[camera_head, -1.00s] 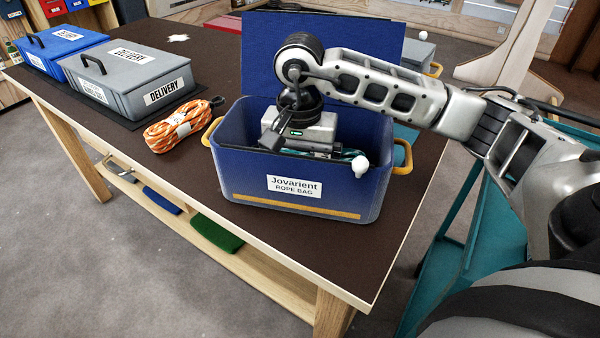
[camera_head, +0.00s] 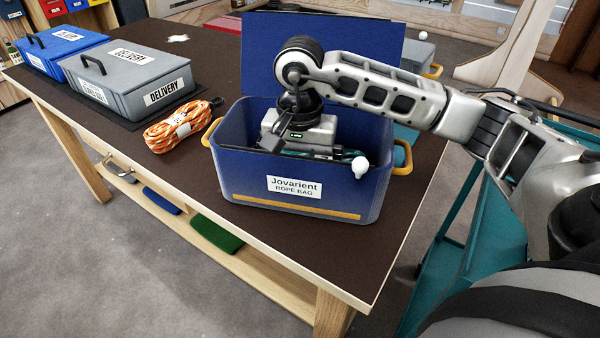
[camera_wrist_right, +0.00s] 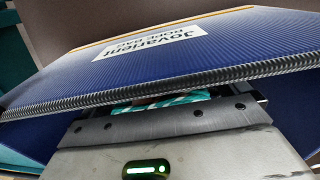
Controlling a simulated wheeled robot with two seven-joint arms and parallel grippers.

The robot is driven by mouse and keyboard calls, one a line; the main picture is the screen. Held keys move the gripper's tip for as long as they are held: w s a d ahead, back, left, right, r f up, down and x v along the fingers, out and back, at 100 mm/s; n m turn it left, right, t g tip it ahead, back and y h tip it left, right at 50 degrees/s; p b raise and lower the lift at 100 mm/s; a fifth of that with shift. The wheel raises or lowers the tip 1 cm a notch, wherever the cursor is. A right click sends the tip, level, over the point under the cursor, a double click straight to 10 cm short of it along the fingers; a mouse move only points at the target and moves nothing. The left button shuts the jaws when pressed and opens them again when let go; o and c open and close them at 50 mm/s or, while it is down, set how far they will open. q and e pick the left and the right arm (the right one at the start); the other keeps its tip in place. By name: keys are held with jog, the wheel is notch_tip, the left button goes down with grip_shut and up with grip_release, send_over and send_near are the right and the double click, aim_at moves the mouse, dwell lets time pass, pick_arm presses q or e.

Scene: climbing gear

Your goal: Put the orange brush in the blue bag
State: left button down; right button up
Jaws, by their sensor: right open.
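The blue bag (camera_head: 300,190), labelled Jovarient Rope Bag, stands open on the dark table, its blue lid (camera_head: 320,60) raised behind it. My right gripper (camera_head: 300,148) reaches down into the bag's opening. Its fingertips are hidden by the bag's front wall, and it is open. In the right wrist view the gripper body lies by the bag's ribbed rim (camera_wrist_right: 190,85). A teal and white item (camera_wrist_right: 180,98) shows just beyond the gripper, partly covered. I cannot make out an orange brush in either view. My left gripper is not in view.
An orange and white rope coil (camera_head: 176,126) lies left of the bag. A grey delivery case (camera_head: 135,82) and a blue case (camera_head: 62,50) stand farther left. A white ball-like knob (camera_head: 360,166) shows at the bag's front rim. The table front is clear.

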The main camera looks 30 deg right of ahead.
notch_tip(320, 180, up, 10)
jog(key=shift+f, duration=0.1)
jog(key=shift+r, duration=0.3)
dwell(0.3)
